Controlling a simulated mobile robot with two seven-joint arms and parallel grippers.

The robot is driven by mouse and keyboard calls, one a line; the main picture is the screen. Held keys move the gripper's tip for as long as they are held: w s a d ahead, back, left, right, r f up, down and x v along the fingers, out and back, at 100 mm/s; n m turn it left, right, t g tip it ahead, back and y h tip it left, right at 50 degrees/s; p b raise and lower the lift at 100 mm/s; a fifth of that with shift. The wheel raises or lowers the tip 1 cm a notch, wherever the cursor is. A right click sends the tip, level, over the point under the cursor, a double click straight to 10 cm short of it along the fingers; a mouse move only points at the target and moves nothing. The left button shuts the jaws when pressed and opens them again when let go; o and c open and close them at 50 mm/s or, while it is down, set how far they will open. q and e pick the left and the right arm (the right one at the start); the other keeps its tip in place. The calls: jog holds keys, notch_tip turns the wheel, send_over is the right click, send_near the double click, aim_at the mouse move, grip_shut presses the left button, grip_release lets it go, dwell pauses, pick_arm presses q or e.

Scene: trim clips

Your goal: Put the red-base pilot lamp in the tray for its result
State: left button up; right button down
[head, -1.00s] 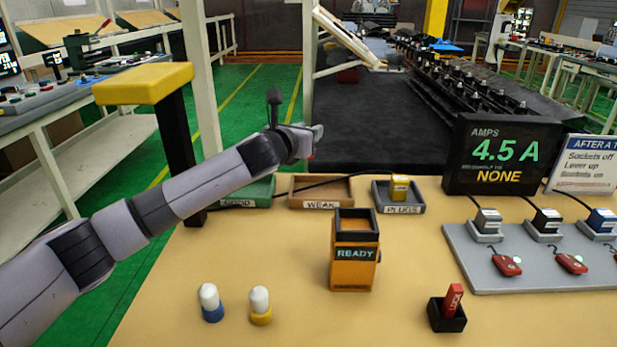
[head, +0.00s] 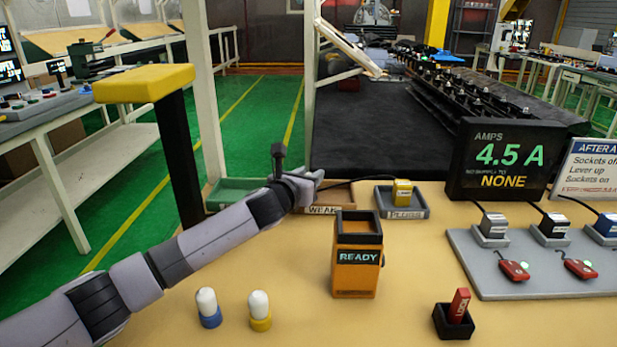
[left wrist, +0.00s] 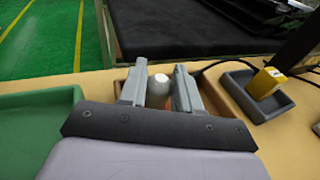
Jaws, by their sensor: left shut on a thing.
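My left gripper (head: 312,178) is low over the brown tray marked WEAK (head: 346,195). In the left wrist view its two fingers (left wrist: 158,76) are shut on a pilot lamp, whose white dome (left wrist: 159,93) shows between them. My right gripper is not in view.
A blue-base lamp (head: 208,308) and a yellow-base lamp (head: 260,311) stand at the front. An orange READY box (head: 355,275) stands mid-table. The grey PLUGS tray (head: 412,210) holds a yellow plug (head: 402,192). A yellow-topped post (head: 145,85) rises behind my arm.

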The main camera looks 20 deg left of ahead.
pick_arm(q)
jog(key=o, duration=1.1)
jog(key=shift+f, duration=0.1)
jog(key=shift+c, duration=0.2)
jog(key=shift+r, duration=0.2)
jog(key=shift+p+v, duration=0.55)
jog(key=shift+v, duration=5.45)
jog(key=shift+f, duration=0.15)
